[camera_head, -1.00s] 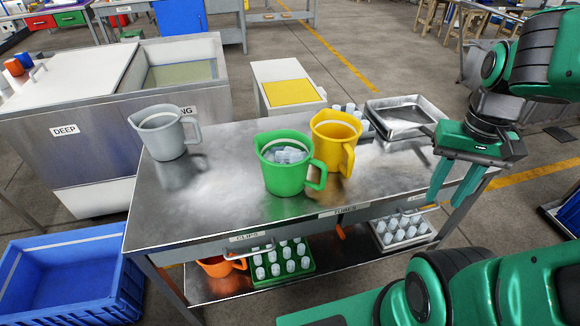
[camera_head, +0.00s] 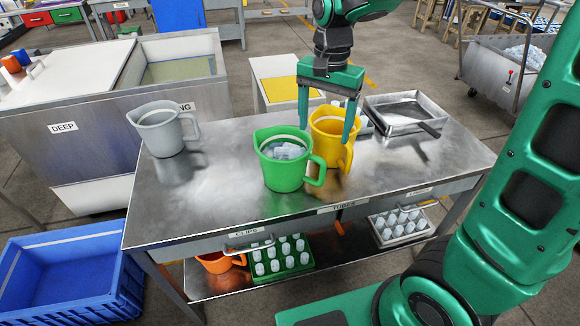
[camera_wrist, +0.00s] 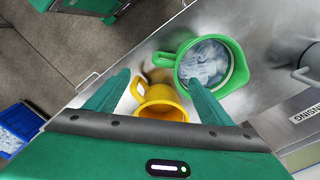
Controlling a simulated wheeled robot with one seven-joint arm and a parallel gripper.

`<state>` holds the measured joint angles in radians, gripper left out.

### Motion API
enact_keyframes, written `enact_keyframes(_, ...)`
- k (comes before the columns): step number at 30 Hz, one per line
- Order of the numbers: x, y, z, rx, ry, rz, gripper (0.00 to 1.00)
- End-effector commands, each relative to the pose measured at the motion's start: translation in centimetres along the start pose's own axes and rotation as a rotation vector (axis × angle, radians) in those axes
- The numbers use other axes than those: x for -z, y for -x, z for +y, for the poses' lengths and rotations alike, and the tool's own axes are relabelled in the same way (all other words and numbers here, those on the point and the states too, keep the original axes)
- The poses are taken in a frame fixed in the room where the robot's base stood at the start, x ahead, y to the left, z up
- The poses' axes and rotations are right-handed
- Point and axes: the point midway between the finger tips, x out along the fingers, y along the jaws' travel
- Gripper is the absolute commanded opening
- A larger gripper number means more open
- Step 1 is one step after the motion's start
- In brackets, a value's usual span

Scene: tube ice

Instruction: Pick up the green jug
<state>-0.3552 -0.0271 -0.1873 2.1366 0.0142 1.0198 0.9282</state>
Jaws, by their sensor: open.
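The green jug (camera_head: 284,170) stands upright on the steel table, holding pale ice-like pieces, its handle pointing right. In the wrist view the green jug (camera_wrist: 222,62) lies ahead of the fingers, beside the yellow jug. The yellow jug (camera_head: 330,125) stands just behind and right of it; it also shows between the fingers in the wrist view (camera_wrist: 160,98). My gripper (camera_head: 329,130) is open and empty, pointing down, its fingers spread across the yellow jug in the picture. The exact height of the fingertips above the jugs is hard to tell.
A grey jug (camera_head: 160,132) stands at the table's left. A metal tray (camera_head: 398,114) with a dark handle lies at the right back. The table's (camera_head: 225,180) front middle is clear. A lower shelf holds a green rack (camera_head: 283,258) and an orange container (camera_head: 215,263).

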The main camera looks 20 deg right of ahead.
Motion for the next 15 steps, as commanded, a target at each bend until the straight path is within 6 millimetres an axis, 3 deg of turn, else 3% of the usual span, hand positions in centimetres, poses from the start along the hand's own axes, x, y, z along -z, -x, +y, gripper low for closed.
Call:
enact_keyframes(4, -0.5, -1.0, -1.5, -0.002, -0.007, -0.001, 0.75)
enact_keyframes(15, -0.5, -5.5, -1.4, -0.001, -0.009, 0.0, 0.75)
